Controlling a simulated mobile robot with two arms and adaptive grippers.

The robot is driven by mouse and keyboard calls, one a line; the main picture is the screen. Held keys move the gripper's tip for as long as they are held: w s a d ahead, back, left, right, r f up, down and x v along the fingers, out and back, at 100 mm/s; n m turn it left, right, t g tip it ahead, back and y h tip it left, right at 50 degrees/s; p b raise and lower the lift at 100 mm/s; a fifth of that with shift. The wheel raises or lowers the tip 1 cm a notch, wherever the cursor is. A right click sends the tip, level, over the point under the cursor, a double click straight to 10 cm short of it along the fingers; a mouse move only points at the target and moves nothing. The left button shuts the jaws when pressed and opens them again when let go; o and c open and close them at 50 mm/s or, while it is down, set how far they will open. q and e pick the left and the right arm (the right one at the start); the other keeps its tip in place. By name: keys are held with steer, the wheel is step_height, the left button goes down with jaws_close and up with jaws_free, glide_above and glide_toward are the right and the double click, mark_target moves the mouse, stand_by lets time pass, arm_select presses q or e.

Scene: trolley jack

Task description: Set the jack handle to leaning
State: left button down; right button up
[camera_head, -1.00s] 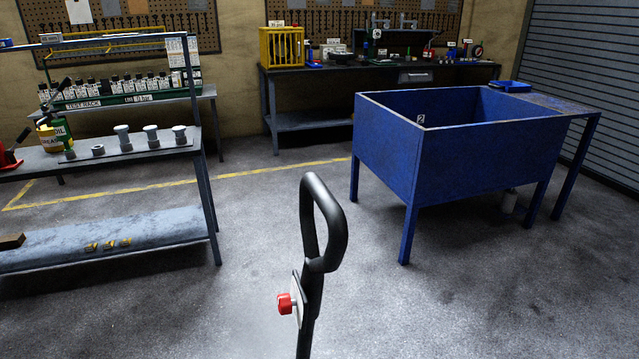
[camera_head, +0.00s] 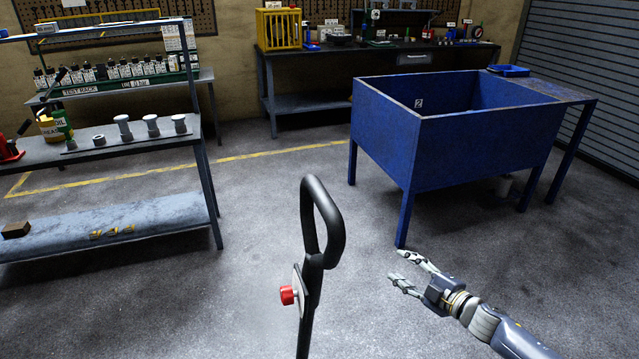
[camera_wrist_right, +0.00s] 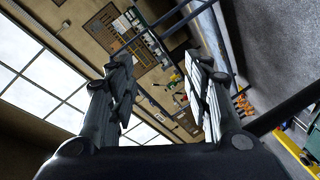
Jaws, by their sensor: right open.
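The jack handle (camera_head: 311,270) stands upright, close to vertical, in the middle foreground of the head view. It is a black bar with a closed loop grip at the top and a red knob (camera_head: 287,295) on a plate at its side. Its lower end and the jack body are out of frame. My right gripper (camera_head: 397,268) is open and empty, to the right of the handle and apart from it, fingers pointing left. In the right wrist view its two fingers (camera_wrist_right: 160,95) are spread with nothing between them. My left gripper is not in view.
A blue tub on legs (camera_head: 455,150) stands behind on the right. A metal shelf table (camera_head: 110,150) with bottles and several grey parts stands at left. A dark workbench (camera_head: 400,80) is along the back wall. The floor around the handle looks clear.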

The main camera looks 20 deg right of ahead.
steer(key=a+r+n+g+y+p, duration=0.1)
steer(key=a+r+n+y, duration=0.25)
steer(key=r, duration=0.55)
steer(key=a+r+n+y+p, duration=0.1)
steer(key=a+r+n+y, duration=0.2)
steer(key=r, duration=0.6)
steer(key=n+g+y+p, duration=0.2)
steer(key=n+g+y, duration=0.15)
steer(key=n, duration=0.35)
glide_toward(320, 196)
steer(key=w, duration=0.2)
steer(key=shift+g+h, duration=0.25)
steer(key=shift+h, duration=0.15)
steer(key=p+x, duration=0.2)
steer(key=x, duration=0.2)
steer(key=p+x, duration=0.1)
steer(key=x, duration=0.4)
steer(key=shift+w+d+f+p, duration=0.15)
steer(key=shift+d+f+p, duration=0.05)
steer(key=shift+p, duration=0.15)
steer(key=shift+w+a+f, duration=0.1)
steer(key=shift+w+a, duration=0.1)
steer(key=shift+a, duration=0.1)
jaws_close()
steer(key=shift+f, duration=0.1)
